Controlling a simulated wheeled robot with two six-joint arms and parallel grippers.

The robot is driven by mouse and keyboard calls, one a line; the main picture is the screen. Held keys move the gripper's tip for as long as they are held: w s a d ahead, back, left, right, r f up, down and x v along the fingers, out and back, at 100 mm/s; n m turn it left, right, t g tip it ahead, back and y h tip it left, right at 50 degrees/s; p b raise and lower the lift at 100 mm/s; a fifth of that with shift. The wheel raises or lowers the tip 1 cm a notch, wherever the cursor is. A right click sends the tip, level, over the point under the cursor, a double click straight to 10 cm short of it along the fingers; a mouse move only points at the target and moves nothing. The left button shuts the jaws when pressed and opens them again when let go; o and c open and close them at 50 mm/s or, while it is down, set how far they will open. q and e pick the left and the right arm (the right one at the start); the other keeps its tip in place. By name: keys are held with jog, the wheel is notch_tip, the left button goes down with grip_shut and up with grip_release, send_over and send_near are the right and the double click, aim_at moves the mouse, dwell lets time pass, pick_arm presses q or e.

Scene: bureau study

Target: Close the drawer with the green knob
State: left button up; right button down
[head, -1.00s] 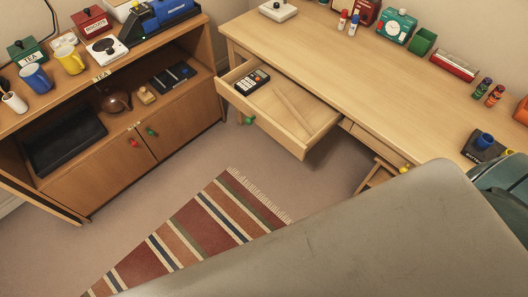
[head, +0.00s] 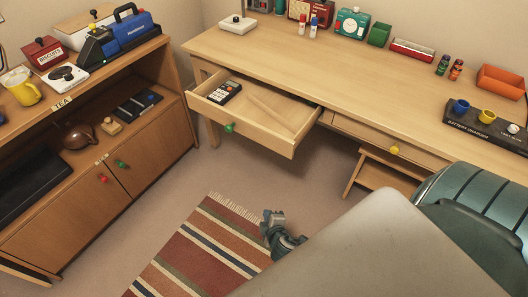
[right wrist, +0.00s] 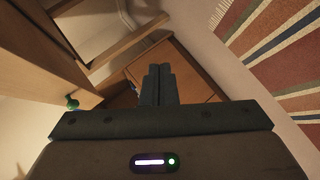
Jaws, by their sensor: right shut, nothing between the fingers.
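The desk drawer (head: 266,137) stands pulled out at the left part of the desk, with a green knob (head: 229,127) on its front. A calculator (head: 225,92) and a flat wooden ruler-like strip (head: 268,111) lie inside it. My right gripper (head: 270,214) is shut and empty, below and in front of the drawer, over the rug side of the floor. In the right wrist view its closed fingers (right wrist: 158,84) point ahead, and a green knob (right wrist: 72,102) shows to their left, apart from them. My left gripper is not in view.
The desk (head: 350,80) has a second, shut drawer with a yellow knob (head: 394,150). A cabinet at left has doors with red (head: 103,179) and green knobs. A striped rug (head: 200,250) lies on the floor; open floor lies between cabinet and desk.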

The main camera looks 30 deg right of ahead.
jog(key=w+r+n+t+h+b, duration=0.1)
jog(key=w+r+n+t+b, duration=0.2)
jog(key=r, duration=0.6)
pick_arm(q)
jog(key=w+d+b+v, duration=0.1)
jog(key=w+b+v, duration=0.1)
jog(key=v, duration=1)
pick_arm(e)
jog(key=t+h, duration=0.2)
send_near(264, 133)
jog(key=s+a, duration=0.5)
jog(key=a, duration=0.1)
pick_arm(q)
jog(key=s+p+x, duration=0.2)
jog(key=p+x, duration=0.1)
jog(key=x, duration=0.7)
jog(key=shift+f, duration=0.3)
pick_arm(e)
jog(key=shift+h, duration=0.3)
jog(key=shift+s+d+x, duration=0.2)
jog(key=shift+d+x, duration=0.3)
jog(key=shift+x, duration=1.65)
jog(key=shift+s+d+x, duration=0.2)
jog(key=shift+d+x, duration=0.25)
jog(key=shift+x, duration=1.65)
jog(key=shift+s+d+x, duration=0.2)
jog(key=shift+d+x, duration=0.3)
jog(key=shift+x, duration=1.65)
